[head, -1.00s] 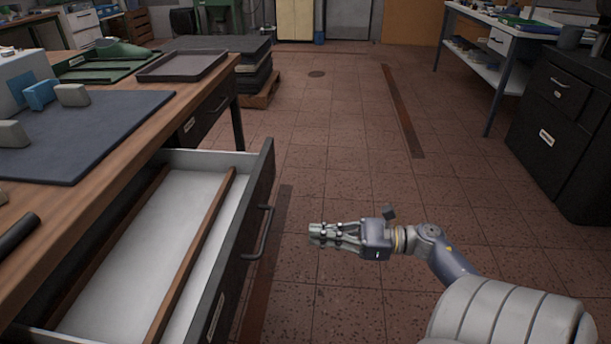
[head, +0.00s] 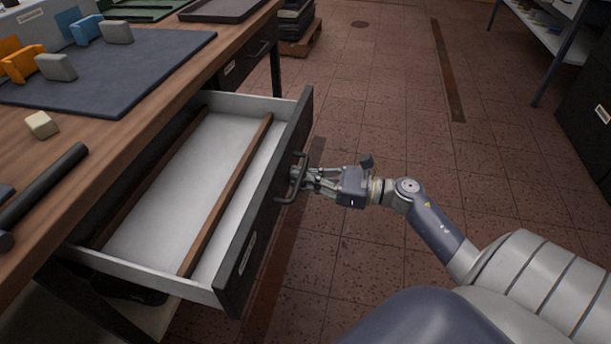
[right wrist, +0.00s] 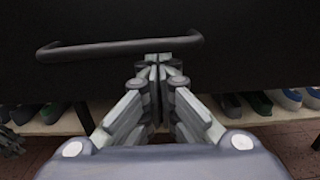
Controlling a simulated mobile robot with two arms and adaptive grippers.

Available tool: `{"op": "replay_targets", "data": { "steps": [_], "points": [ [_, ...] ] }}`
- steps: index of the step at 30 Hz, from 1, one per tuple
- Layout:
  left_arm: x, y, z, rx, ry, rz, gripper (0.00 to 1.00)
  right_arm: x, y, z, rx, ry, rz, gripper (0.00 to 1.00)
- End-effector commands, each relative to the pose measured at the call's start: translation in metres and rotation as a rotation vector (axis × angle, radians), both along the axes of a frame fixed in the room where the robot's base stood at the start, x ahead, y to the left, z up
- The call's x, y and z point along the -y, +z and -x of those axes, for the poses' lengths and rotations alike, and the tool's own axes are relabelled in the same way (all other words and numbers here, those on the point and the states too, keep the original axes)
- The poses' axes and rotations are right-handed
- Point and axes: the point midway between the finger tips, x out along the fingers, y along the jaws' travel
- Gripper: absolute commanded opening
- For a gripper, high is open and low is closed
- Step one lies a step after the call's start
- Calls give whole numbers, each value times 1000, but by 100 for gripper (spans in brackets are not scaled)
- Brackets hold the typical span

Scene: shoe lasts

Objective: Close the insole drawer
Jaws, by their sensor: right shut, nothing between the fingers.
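The insole drawer (head: 262,215) is pulled well out from under the wooden workbench. It has a dark front, a light grey inside and a wooden divider, and it looks empty. Its dark bar handle (head: 292,178) is on the front, and the handle also shows in the right wrist view (right wrist: 120,47). My right gripper (head: 306,180) is shut and empty, its fingertips at the handle in the head view. In the right wrist view the fingertips (right wrist: 157,62) are just below the handle's right part, close to the drawer front; I cannot tell whether they touch it. My left gripper is not in view.
A dark mat (head: 130,75) with small blocks lies on the workbench (head: 110,140), near a black cylinder (head: 40,185). Shoes stand on a low shelf (right wrist: 60,122) beneath the drawer in the right wrist view. The tiled floor (head: 390,110) to the right is clear.

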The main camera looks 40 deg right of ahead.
Motion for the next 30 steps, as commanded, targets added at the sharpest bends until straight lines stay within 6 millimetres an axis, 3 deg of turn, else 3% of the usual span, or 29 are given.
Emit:
{"op": "replay_targets", "data": {
  "steps": [8, 11, 17, 26, 30],
  "points": [
    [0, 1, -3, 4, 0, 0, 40, -7, 0, -8, 3, 2, 1, 0],
    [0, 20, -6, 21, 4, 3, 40, -17, 0, -20, 4, 2, 0, 0],
    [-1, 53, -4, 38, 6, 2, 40, -53, 0, -61, 8, 4, 0, 0],
    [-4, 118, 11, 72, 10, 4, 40, -122, 0, -143, 7, 2, 1, 0],
    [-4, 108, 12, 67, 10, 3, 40, -147, -1, -172, 4, 1, 0, 0]
  ]
}}
